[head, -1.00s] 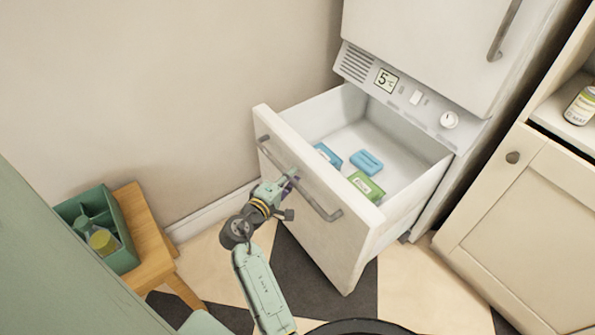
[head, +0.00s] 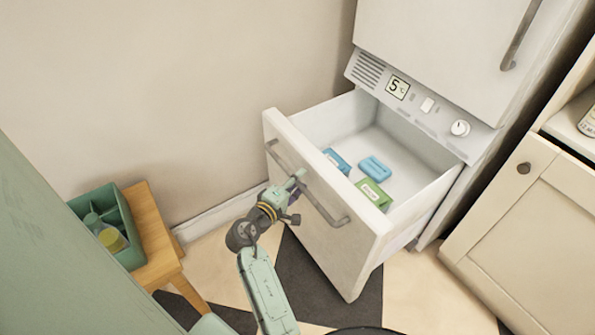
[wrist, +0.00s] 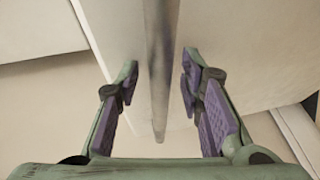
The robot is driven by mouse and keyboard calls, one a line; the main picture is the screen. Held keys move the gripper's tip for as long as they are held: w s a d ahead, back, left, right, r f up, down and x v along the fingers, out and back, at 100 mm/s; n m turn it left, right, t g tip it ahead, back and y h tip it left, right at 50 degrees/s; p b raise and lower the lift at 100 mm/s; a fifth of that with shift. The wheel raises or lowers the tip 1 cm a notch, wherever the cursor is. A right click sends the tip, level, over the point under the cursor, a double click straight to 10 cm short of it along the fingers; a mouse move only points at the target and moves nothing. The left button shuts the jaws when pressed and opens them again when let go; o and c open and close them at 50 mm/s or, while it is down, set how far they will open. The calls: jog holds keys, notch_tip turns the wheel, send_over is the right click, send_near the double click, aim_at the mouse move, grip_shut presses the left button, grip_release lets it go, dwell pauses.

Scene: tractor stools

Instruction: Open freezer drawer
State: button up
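The white freezer drawer (head: 318,213) stands well pulled out at the bottom of the fridge, with its inside in plain view in the head view. A long grey bar handle (head: 328,210) runs across its front. My gripper (head: 297,182) is at the handle, left of its middle. In the wrist view, the handle (wrist: 159,90) passes between the two fingers of my gripper (wrist: 160,75). The fingers are apart, with a visible gap on both sides of the bar.
Blue and green packages (head: 373,194) lie in the drawer. A wooden stool (head: 160,245) with a green caddy (head: 122,238) stands at the left. A cream cabinet (head: 530,225) stands at the right. The wall is close behind the drawer's left side.

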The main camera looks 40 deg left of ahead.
jog(key=s+r, duration=0.2)
jog(key=s, duration=0.9)
jog(key=shift+s+d, duration=0.3)
jog(key=shift+s, duration=0.1)
jog(key=shift+r, duration=0.1)
